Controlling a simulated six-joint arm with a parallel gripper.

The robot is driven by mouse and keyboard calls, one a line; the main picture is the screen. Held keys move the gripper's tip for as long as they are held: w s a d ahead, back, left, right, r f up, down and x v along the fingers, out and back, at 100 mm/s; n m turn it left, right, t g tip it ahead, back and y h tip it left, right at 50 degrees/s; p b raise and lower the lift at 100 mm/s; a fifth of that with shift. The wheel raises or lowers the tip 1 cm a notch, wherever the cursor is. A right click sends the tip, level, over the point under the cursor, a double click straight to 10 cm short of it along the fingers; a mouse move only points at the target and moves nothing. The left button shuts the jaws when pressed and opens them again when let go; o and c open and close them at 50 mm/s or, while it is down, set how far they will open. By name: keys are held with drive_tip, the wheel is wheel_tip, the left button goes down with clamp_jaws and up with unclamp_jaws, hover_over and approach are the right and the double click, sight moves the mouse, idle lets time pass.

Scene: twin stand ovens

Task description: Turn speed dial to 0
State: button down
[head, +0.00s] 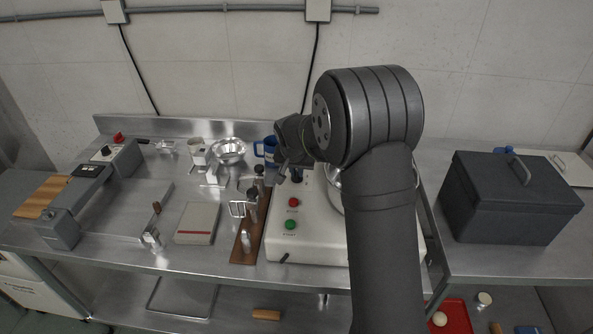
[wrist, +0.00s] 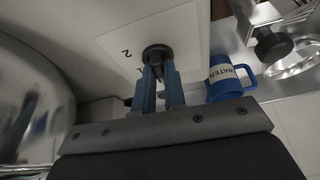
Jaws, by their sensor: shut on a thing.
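The speed dial (wrist: 158,52) is a round black knob on a pale plate with a printed 2 (wrist: 126,53) beside it in the wrist view. My gripper (wrist: 160,72) has its blue fingers shut on the dial's raised grip. Other marks on the plate are partly hidden by the fingers, and I cannot tell which number the dial points to.
The machine's front has a red button (head: 294,202) and a green button (head: 290,224). A steel bowl (wrist: 32,100) stands close beside my gripper. A wooden rack with metal tools (head: 250,225) stands to the left.

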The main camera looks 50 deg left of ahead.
drive_tip(key=shift+n, duration=0.5)
drive_tip(key=c, duration=1.5)
unclamp_jaws()
drive_tip(key=v, duration=1.7)
drive_tip(key=shift+w+d+r, duration=0.15)
drive_tip(key=shift+d, duration=0.25)
